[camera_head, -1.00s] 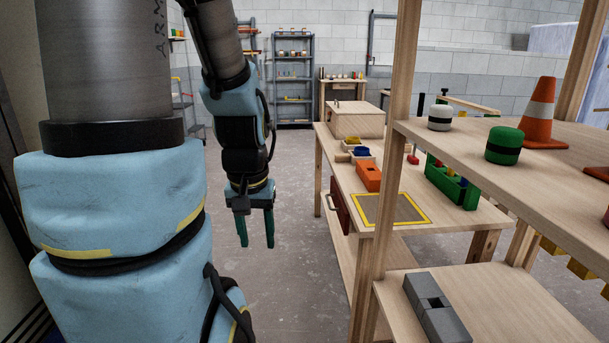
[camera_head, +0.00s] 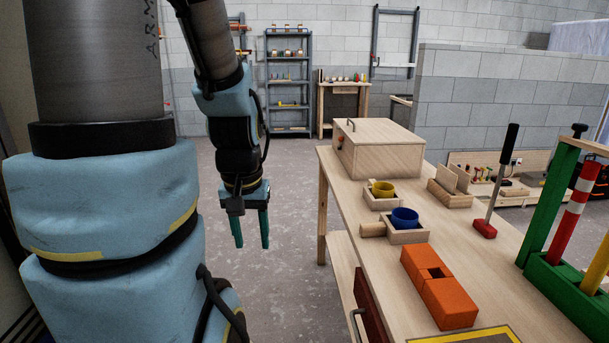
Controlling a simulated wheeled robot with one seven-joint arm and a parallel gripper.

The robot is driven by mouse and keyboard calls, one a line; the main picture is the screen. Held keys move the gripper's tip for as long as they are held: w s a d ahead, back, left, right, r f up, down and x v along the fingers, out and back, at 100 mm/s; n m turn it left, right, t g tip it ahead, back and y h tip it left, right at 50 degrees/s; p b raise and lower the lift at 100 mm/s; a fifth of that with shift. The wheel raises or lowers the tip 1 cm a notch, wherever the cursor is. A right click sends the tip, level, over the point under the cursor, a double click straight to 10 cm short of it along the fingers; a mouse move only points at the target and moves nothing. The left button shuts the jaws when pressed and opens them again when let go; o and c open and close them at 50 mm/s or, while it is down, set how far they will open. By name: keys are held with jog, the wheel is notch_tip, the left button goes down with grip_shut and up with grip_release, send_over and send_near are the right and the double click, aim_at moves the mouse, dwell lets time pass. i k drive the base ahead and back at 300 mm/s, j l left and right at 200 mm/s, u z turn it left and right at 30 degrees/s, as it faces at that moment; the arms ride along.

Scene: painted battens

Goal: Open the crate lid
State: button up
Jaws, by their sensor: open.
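The wooden crate (camera_head: 386,160) stands at the far end of the workbench. Its pale lid (camera_head: 378,135) lies flat on top and is shut. A small dark handle (camera_head: 351,124) stands up at the lid's left side. My gripper (camera_head: 251,244) hangs fingers down over the floor, left of the bench and apart from the crate. Its two teal fingers are spread, with nothing between them.
Floor left of the bench is clear.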

aim_at(360, 131)
jog(key=i, duration=1.95)
